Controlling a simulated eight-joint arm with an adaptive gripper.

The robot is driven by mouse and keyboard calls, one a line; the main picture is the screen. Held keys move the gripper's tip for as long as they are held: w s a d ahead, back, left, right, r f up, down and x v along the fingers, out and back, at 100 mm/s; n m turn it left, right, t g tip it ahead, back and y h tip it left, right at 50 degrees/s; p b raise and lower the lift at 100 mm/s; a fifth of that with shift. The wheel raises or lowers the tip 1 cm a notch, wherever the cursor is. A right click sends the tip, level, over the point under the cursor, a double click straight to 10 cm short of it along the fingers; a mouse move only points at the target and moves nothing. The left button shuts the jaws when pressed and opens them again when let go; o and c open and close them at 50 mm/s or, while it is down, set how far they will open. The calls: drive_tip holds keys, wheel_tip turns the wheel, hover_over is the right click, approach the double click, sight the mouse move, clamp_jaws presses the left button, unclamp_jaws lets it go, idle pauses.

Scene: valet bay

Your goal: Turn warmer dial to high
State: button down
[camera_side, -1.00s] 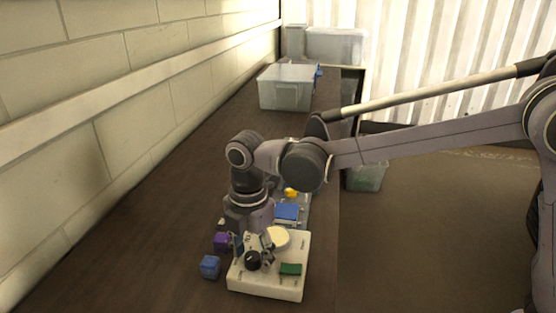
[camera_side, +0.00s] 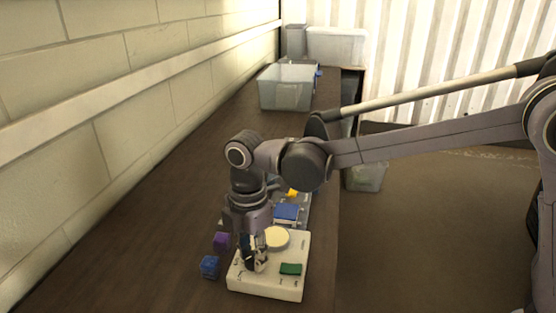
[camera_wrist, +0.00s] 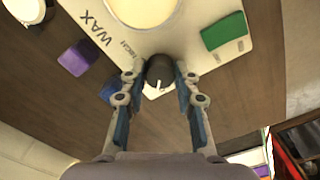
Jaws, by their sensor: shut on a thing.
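The wax warmer (camera_side: 270,283) is a cream box on the bench with a round pale pan (camera_side: 277,238) and a green switch (camera_side: 291,269) on top. Its dial (camera_wrist: 160,70) is a black knob with a white pointer mark. In the wrist view the word HIGH is printed up and left of the dial, beside the word WAX. My gripper (camera_wrist: 158,83) is lowered over the warmer, with one finger on each side of the dial, shut on it. In the side view my gripper (camera_side: 253,260) hides most of the dial.
A blue cube (camera_side: 209,267) and a purple cube (camera_side: 221,241) lie left of the warmer. A blue-topped item (camera_side: 287,212) and a yellow item (camera_side: 292,192) sit behind it. A clear bin (camera_side: 286,92) stands farther back. The left of the bench is bare.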

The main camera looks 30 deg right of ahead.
drive_tip(key=m, duration=1.5)
drive_tip(key=shift+f, duration=0.1)
drive_tip(key=m, duration=0.5)
idle(0.3)
drive_tip(key=c, duration=1)
unclamp_jaws()
